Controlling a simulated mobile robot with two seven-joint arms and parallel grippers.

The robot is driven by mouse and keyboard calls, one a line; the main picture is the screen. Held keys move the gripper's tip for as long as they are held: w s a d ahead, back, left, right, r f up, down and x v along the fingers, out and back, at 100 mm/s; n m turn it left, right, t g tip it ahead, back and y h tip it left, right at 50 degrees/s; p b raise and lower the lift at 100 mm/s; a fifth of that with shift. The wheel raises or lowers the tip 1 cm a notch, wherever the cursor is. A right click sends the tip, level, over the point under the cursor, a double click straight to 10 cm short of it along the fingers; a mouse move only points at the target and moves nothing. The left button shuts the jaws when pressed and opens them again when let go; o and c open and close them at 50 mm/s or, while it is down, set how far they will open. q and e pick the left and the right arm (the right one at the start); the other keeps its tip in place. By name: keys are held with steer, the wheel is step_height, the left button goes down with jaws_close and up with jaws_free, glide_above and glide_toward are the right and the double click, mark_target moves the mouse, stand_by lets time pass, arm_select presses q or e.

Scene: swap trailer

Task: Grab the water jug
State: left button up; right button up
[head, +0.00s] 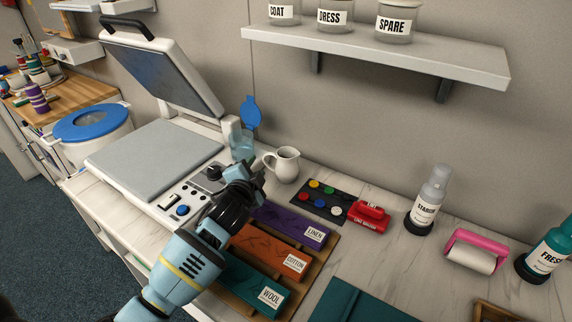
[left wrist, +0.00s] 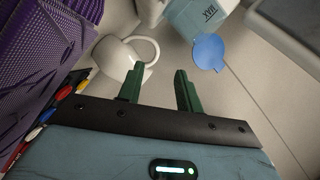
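The water jug, a small white pitcher (head: 286,166), stands upright on the counter behind the steam press's right end. In the head view my left gripper (head: 259,168) is just left of it and partly in front. In the left wrist view the jug (left wrist: 113,56) is at upper left, its looped handle toward the fingers. The green fingers of my left gripper (left wrist: 160,76) are apart with nothing between them. The left finger's tip overlaps the lower part of the handle in the picture; I cannot tell whether they touch. My right gripper is not in view.
The press (head: 155,158) stands open at left, its clear tank (head: 241,146) with raised blue lid (head: 251,112) beside the jug.

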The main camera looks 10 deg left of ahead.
mark_target(266, 155)
arm_select(q)
steer(key=shift+x, duration=1.25)
steer(key=w, duration=0.2)
steer(key=w+f+b, duration=0.1)
steer(key=shift+w+d, duration=0.4)
steer(key=shift+w, duration=0.55)
jaws_close()
